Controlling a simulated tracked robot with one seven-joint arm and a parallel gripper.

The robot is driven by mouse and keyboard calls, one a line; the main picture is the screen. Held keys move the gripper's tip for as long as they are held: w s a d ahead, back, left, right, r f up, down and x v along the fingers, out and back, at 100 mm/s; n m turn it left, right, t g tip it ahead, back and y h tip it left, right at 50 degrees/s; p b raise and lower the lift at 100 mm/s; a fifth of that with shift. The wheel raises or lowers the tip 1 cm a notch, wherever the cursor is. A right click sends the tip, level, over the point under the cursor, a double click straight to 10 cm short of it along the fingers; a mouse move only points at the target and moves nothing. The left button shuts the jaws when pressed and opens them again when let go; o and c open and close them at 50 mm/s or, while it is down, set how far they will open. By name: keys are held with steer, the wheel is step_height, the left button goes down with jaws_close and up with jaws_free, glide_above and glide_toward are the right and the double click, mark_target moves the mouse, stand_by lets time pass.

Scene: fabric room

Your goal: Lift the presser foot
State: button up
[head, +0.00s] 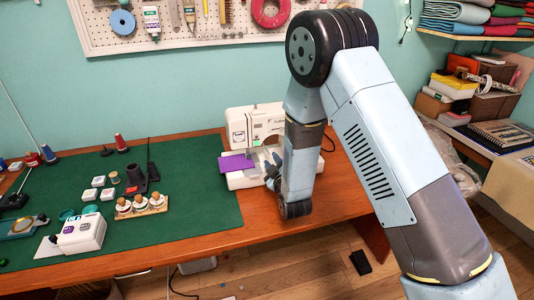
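A white sewing machine (238,128) stands on the wooden table, to the right of the green mat. A piece of purple fabric (236,162) lies on its bed. My arm comes down from the right in front of the machine and hides its right part. My gripper (270,170) is low at the machine's front, beside the right end of the fabric. It is small and partly covered by my arm, so I cannot tell whether its fingers are open or touch anything. The presser foot and its lever cannot be made out.
The green mat (190,222) holds small white boxes (90,194), a wooden rack with several white-topped items (141,206), a dark stand (135,180), a white device (78,233) and thread spools (120,143). Bare wooden table (345,198) lies right of my arm. Shelves (475,135) stand at the right.

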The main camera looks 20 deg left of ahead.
mark_target(267, 150)
steer(key=shift+x, duration=3.15)
steer(key=shift+c, duration=0.2)
jaws_close()
steer(key=shift+a, duration=0.1)
